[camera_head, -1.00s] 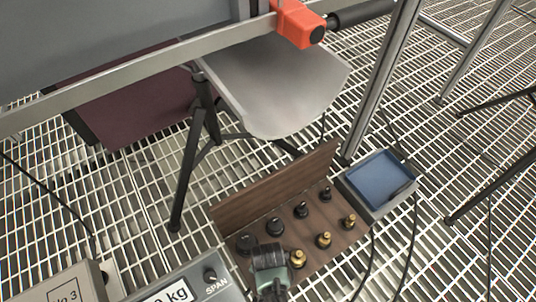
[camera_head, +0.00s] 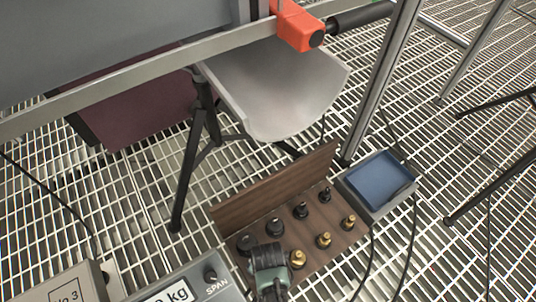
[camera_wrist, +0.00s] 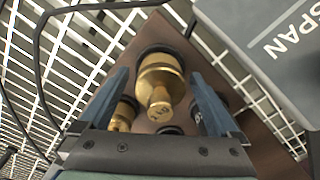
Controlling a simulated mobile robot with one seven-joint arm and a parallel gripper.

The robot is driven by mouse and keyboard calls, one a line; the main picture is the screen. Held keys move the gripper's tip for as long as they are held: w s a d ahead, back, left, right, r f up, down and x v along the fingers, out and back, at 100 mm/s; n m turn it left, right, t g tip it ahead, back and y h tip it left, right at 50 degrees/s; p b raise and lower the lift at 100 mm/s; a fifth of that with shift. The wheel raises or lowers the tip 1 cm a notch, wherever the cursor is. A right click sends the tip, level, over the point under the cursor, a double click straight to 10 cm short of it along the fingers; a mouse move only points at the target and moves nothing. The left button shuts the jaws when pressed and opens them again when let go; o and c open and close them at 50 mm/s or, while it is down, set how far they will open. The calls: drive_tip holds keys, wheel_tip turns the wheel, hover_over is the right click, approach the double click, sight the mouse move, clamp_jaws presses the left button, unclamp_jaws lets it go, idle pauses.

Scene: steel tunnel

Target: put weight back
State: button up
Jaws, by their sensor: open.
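A brown wooden rack (camera_head: 275,206) with a raised back board sits on the grating in the head view. Several black weights (camera_head: 301,210) stand in its back row and brass weights (camera_head: 323,239) in its front row. My gripper (camera_wrist: 160,75) is over the rack's near left end. In the wrist view it is open, with one brass weight (camera_wrist: 160,82) upright between its fingers. In the head view my gripper hides the front row's left end.
A grey box with a blue top (camera_head: 380,181) stands right of the rack. A scale display (camera_head: 180,288) with a SPAN knob is close at the left. A metal post (camera_head: 383,75), a grey chute (camera_head: 275,85), its black stand (camera_head: 190,175) and loose cables surround the rack.

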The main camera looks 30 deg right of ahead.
wheel_tip(320, 180, up, 12)
drive_tip(key=p, duration=0.7)
drive_tip(key=shift+f, duration=0.25)
